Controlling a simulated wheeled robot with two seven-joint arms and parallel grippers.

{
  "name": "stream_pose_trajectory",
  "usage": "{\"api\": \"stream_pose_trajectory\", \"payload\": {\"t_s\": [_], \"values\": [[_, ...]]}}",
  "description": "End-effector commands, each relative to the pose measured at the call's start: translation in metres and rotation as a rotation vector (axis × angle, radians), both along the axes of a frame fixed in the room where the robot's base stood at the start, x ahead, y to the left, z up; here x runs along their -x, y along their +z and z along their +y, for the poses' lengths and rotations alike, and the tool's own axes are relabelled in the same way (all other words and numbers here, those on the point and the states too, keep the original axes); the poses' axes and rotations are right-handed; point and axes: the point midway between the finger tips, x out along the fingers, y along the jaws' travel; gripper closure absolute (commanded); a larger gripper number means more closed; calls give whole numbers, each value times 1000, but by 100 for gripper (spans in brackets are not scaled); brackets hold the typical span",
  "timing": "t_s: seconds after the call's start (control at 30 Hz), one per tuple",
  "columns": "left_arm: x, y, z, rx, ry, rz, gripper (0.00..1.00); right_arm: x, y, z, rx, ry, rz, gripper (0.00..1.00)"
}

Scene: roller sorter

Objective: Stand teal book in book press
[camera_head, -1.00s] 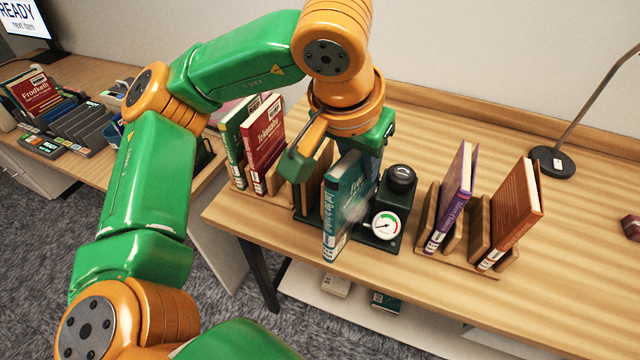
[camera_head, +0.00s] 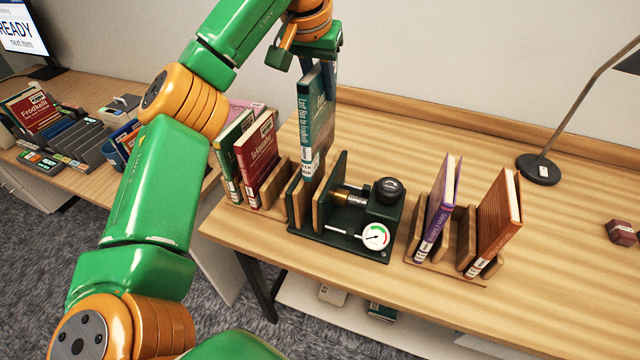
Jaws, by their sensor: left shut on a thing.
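My left gripper (camera_head: 320,68) is shut on the top of the teal book (camera_head: 316,125) and holds it upright. The book's lower end is at the left, rear part of the book press (camera_head: 345,243), by its wooden boards; whether it touches the base I cannot tell. The press has a dark green base, wooden boards, a dark green plate, a brass screw, a black knob (camera_head: 388,190) and a round gauge (camera_head: 375,236). My right gripper is not in view.
A wooden rack with a green book (camera_head: 232,150) and a red book (camera_head: 258,160) stands close left of the press. Another rack at right holds a purple book (camera_head: 440,205) and an orange-brown book (camera_head: 495,225). A lamp base (camera_head: 538,168) stands behind it.

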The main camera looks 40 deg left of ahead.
Motion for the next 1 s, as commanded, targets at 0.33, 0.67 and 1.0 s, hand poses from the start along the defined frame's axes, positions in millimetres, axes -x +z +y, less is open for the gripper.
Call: {"api": "stream_pose_trajectory", "payload": {"t_s": [0.33,0.67,1.0], "values": [[1,-87,0,0,0,3,100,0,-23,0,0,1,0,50],[1,-134,0,-1,1,3,100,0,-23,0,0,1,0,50],[0,-152,0,1,1,-1,100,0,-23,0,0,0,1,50]]}}
